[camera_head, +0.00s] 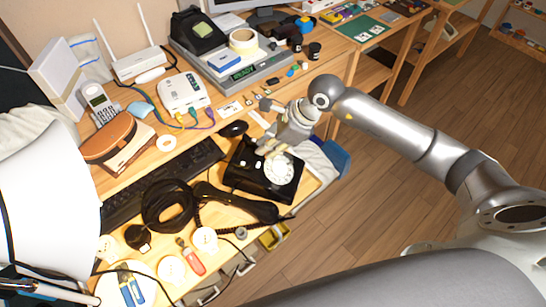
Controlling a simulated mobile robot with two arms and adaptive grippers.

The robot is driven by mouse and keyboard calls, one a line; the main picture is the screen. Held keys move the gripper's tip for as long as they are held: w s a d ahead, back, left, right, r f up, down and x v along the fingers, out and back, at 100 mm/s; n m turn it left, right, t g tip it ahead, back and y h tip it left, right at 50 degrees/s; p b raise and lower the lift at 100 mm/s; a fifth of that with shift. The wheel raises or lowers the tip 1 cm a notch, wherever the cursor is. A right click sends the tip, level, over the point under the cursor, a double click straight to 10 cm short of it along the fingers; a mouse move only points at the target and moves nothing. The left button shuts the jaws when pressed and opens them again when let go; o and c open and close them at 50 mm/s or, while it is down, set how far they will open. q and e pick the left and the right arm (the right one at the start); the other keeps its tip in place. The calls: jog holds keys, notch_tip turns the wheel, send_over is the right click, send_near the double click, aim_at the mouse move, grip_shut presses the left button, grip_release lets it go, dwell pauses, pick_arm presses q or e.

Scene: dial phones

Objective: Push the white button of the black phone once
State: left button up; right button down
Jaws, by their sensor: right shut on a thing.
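The black phone (247,178) stands on the wooden desk, with a white round dial (279,170) facing up. Its black handset (236,203) lies off the cradle, in front of the phone's body. My right gripper (266,149) is over the back edge of the phone, its fingertips close together at the top of the phone behind the dial. What lies between the fingertips is too small to make out, and the white button cannot be told apart there.
A black keyboard (188,170) and a coiled black cable (168,205) lie left of the phone. A mouse (234,129) sits behind it. Screwdrivers and white discs (171,269) crowd the front. A cordless phone (98,100) and a grey register (240,72) stand farther back.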

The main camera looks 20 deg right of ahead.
jog(key=shift+w+f+b, duration=0.2)
jog(key=shift+f+b, duration=0.1)
jog(key=shift+f, duration=0.05)
jog(key=shift+a+f, duration=0.15)
jog(key=shift+f, duration=0.15)
jog(key=shift+b+x, duration=0.7)
jog(key=shift+x, duration=0.15)
jog(key=shift+w+f, duration=0.2)
jog(key=shift+f, duration=0.2)
jog(key=shift+w+a+f+b, duration=0.1)
jog(key=shift+f+b, duration=0.2)
jog(key=shift+b, duration=0.05)
jog(key=shift+f, duration=0.2)
pick_arm(q)
jog(key=shift+g, duration=0.3)
jog(key=s+f+b, duration=0.1)
jog(key=s+f, duration=0.2)
jog(key=f, duration=0.1)
jog(key=shift+s, duration=0.2)
pick_arm(e)
jog(key=shift+w+a+f, duration=0.15)
